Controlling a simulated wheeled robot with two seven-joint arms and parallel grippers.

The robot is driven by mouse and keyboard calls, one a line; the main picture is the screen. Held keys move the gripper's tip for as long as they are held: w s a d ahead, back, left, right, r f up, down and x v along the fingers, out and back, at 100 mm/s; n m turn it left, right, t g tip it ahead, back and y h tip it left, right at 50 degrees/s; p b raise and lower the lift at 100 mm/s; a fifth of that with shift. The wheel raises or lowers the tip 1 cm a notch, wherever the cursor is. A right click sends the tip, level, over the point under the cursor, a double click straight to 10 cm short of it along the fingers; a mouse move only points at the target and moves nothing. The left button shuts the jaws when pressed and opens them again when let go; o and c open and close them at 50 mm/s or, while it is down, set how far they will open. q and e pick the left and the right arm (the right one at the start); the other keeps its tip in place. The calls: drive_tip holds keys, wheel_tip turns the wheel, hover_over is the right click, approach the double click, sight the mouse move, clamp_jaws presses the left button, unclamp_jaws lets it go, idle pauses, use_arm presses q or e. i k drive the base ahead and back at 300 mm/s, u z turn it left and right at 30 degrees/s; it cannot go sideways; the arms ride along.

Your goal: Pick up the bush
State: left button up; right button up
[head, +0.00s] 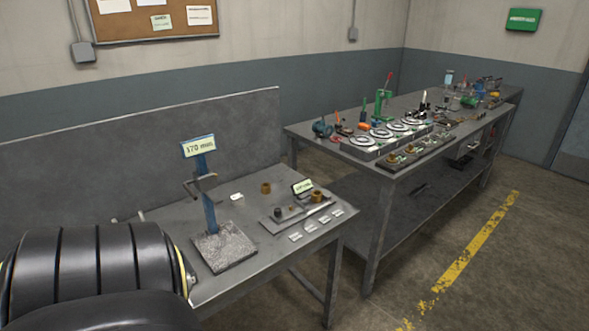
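A small brass-brown ring-shaped piece, which looks like a bush (265,188), stands on the near grey table, behind a flat fixture plate (290,214). A similar brown cylindrical piece (317,196) sits on the right part of that plate, beside a small dark display with a green-white label (302,187). Small dark pieces stand on the left part of the plate. A large black ribbed part of my own arm fills the lower left and hides the table's left end. Neither of my grippers shows in the view.
A blue post on a grey base (222,248) carries a sign and stands left of the fixture. Small white tags (310,226) lie along the front edge. A longer bench (335,135) behind holds many tools. Floor with a yellow line (465,262) is clear at right.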

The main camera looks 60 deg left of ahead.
sight(317, 195)
drive_tip(key=u, duration=1.35)
